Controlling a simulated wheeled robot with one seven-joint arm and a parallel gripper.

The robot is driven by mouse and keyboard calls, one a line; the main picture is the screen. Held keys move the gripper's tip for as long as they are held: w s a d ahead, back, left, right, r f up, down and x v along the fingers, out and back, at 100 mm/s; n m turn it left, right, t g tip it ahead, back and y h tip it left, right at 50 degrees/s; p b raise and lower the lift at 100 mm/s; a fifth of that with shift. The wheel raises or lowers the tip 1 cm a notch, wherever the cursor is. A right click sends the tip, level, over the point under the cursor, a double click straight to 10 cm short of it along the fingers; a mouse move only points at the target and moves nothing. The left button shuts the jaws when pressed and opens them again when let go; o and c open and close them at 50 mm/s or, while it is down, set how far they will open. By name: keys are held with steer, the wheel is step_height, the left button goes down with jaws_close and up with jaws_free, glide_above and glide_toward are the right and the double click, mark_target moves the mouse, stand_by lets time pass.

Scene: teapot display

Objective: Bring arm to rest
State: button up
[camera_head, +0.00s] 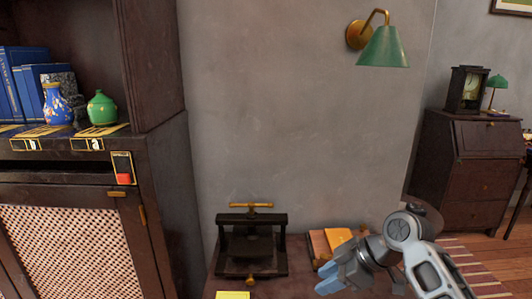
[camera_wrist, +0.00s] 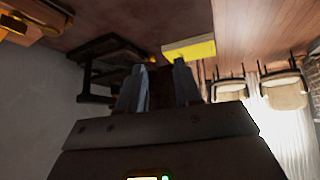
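My gripper (camera_head: 330,281) is at the lower right of the head view, with its bluish fingers pointing down and left. It is in front of the dark wooden table, near the yellow-orange book. In the wrist view my gripper (camera_wrist: 160,76) shows two fingers standing apart, with nothing held between them. My forearm comes in from the lower right of the head view and hides part of the table.
A black press (camera_head: 252,245) with a brass handle stands on the table (camera_head: 300,262). An orange book (camera_head: 338,238) lies beside it. A yellow pad (camera_head: 232,295) is at the bottom edge. A shelf at left holds a green pot (camera_head: 102,108) and blue vase (camera_head: 57,105).

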steer(key=s+a+f+m+t, duration=0.1)
steer(key=a+f, duration=0.1)
steer(key=s+a+f+m, duration=0.1)
steer(key=s+a+f, duration=0.1)
steer(key=s+a+f+m+t+y+b, duration=0.1)
steer(key=s+a+f, duration=0.1)
steer(key=shift+f+t, duration=0.25)
steer(key=shift+t, duration=0.05)
steer(key=s+d+f+m+t+h+b, duration=0.1)
steer(key=s+d+f+m+t+h, duration=0.25)
steer(key=s, duration=0.95)
steer(key=s+f+m+t+h+b, duration=0.2)
steer(key=s+f+m+t, duration=0.15)
steer(key=s+m, duration=0.6)
steer(key=s+d+r, duration=0.3)
steer(key=s+r, duration=0.1)
steer(key=s, duration=0.3)
steer(key=s+d+r+t+h+b, duration=0.1)
steer(key=s+d+r, duration=0.3)
steer(key=s+r, duration=0.1)
steer(key=s+d+r+n+t+h, duration=0.1)
steer(key=s+d+r, duration=0.2)
steer(key=s, duration=0.5)
steer(key=shift+s+d+r+b, duration=0.15)
steer(key=shift+s+r+b, duration=0.2)
steer(key=shift+r, duration=0.3)
steer(key=shift+w+h, duration=0.1)
steer(key=shift+h, duration=0.15)
